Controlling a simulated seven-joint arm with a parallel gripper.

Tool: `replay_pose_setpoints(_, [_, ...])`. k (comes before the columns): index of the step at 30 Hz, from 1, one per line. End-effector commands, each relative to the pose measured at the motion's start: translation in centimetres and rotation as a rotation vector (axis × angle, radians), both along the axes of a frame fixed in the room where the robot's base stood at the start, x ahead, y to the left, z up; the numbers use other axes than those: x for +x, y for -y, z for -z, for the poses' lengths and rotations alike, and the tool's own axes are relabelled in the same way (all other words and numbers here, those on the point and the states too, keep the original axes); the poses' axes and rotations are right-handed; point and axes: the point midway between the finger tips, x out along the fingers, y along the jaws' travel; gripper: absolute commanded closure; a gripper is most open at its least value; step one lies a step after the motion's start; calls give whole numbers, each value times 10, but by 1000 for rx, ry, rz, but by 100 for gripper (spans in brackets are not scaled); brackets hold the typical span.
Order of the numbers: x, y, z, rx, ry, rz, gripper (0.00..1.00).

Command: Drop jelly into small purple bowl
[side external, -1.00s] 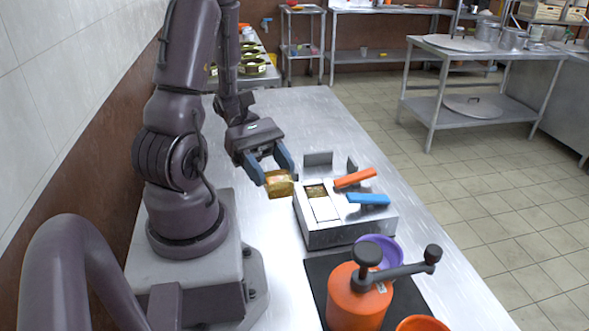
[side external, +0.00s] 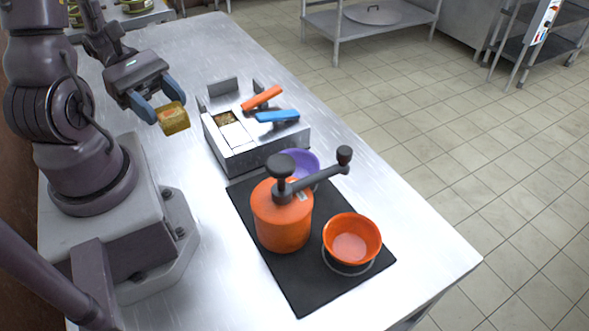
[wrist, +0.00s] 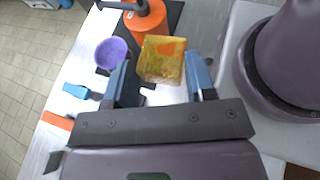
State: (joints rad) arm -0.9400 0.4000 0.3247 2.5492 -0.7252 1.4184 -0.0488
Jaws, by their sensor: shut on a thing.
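A golden-yellow jelly block (side external: 173,118) with an orange patch is held at the tips of my gripper (side external: 158,110). The blue fingers are shut on it, and it hangs above the table, left of the metal box. The jelly also shows between the fingers in the wrist view (wrist: 161,62). The small purple bowl (side external: 304,161) stands on the black mat behind the orange press, which hides part of it. In the wrist view the purple bowl (wrist: 113,53) shows to the left of the jelly, apart from it, and looks empty.
A metal box (side external: 255,150) with orange and blue handles stands between my gripper and the purple bowl. The orange press (side external: 282,222) with a dark crank and an orange bowl (side external: 351,240) are on the black mat (side external: 305,290). The steel table is clear at the front right.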

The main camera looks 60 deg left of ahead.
Motion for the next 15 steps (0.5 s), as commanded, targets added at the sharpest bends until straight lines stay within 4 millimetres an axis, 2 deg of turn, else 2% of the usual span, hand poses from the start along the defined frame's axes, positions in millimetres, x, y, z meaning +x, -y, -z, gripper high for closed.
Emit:
replay_pose_setpoints(7, [1, 2, 0, -2, -1, 17, 74])
replay_pose_setpoints(11, [8, 14, 3, -15, -8, 110, 74])
replay_pose_setpoints(14, [31, 25, 10, -11, 0, 192, 74])
replay_pose_setpoints(15, [45, 30, 14, -6, 4, 215, 74])
